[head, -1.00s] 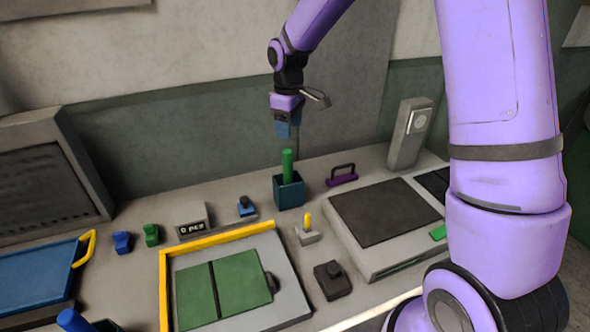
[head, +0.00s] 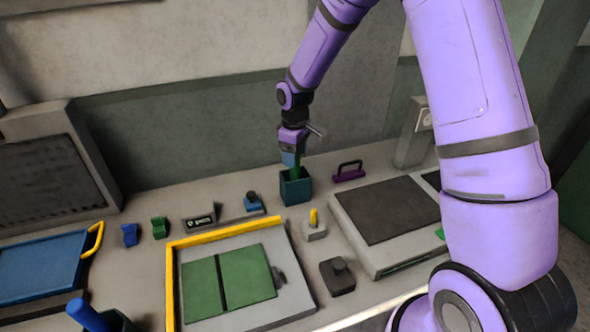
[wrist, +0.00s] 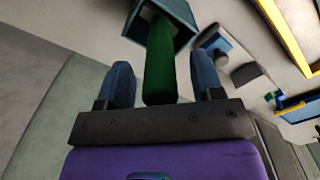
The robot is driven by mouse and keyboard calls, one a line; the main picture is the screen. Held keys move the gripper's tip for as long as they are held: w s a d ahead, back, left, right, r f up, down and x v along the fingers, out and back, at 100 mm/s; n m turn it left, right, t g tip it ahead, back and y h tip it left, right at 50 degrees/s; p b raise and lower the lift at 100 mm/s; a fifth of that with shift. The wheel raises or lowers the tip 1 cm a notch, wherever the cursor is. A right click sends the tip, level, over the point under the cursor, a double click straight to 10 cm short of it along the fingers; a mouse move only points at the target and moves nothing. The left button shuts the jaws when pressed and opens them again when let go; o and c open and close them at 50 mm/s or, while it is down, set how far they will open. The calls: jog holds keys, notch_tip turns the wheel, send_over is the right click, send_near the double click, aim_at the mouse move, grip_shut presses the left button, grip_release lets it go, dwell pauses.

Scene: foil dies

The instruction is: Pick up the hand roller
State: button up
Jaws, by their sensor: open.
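A green handle (head: 296,173), which seems to be that of the hand roller, stands upright in a teal square holder (head: 296,190) near the back of the bench. Its lower end is hidden inside the holder. My gripper (head: 291,159) is over the holder, pointing down, with its blue fingers around the top of the handle. In the wrist view the green handle (wrist: 160,55) lies between the two open fingers of my gripper (wrist: 164,80), with a gap on each side. The holder's rim (wrist: 130,20) shows beyond the fingertips.
A purple handled piece (head: 349,172) and a grey press with a dark pad (head: 385,210) stand right of the holder. A small yellow-lever block (head: 314,225) is in front. A yellow-edged tray with a green plate (head: 230,280) lies front left. A blue cylinder (head: 88,315) stands lower left.

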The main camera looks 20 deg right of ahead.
jog(key=c, duration=1)
jog(key=shift+r, duration=0.15)
notch_tip(320, 180, up, 18)
dwell(0.3)
dwell(0.4)
